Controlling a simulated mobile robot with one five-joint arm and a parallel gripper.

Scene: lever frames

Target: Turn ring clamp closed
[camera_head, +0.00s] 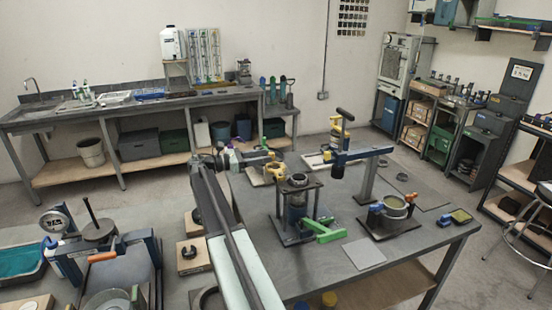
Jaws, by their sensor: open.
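A round metal ring fixture (396,206) with an orange knob and blue end pieces stands on a dark square base at the right of the bench. It looks like the ring clamp, but I cannot tell for sure, nor how far it is turned. My gripper (232,158) is at the far end of my long grey arm, near the bench's back left corner. It is open, small in view and far to the left of the ring fixture. Its fingertips are hard to make out against the yellow parts behind.
Between them stands a dark frame holding a cylinder (297,204), with a green handle (324,231) sticking out. A flat grey plate (364,253) lies near the front edge. A small yellow-topped block (460,217) sits at the right corner.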

